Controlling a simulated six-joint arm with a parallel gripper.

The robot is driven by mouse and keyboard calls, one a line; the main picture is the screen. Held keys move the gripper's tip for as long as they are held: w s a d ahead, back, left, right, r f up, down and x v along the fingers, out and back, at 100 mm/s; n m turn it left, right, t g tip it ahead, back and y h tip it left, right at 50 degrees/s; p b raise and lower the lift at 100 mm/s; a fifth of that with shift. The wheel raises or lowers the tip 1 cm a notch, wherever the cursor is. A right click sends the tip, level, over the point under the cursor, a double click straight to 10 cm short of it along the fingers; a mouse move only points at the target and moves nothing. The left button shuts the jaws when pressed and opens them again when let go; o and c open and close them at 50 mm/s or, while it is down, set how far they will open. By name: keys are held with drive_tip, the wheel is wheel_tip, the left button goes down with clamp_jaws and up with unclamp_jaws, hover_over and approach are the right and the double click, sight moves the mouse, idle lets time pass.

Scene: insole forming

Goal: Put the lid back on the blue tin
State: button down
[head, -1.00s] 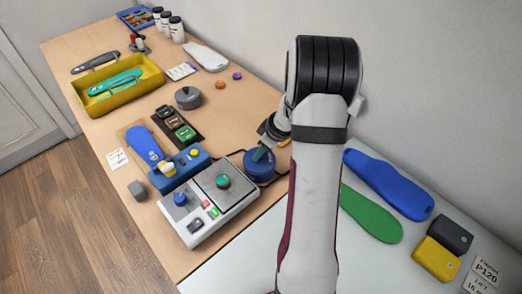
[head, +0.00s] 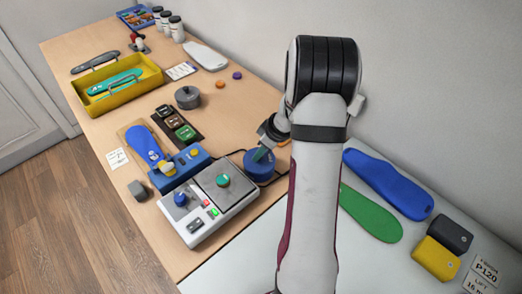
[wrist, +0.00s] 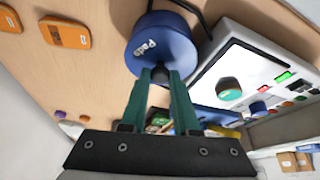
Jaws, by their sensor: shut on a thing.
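The blue tin (head: 262,174) stands on the bench, right of the grey control box. In the wrist view a round blue top labelled "Pads" (wrist: 150,48) shows, with a dark knob (wrist: 160,74) near its lower edge. My gripper (head: 260,155) reaches down to the tin from above. Its green fingers, also in the wrist view (wrist: 161,82), are shut on the knob of the lid. The lid is at the tin's top; I cannot tell whether it sits flush or just above the rim. My arm hides part of the bench.
The control box (head: 215,210) with its knobs and lit buttons is close to the left of the tin. An orange tag (wrist: 66,34) lies nearby. A grey lidded tin (head: 188,99) stands farther back. Blue and green insoles lie on the pale surface at right.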

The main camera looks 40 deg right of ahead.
idle(0.4)
drive_tip(key=shift+c, duration=0.5)
unclamp_jaws()
drive_tip(key=shift+r, duration=2.5)
clamp_jaws()
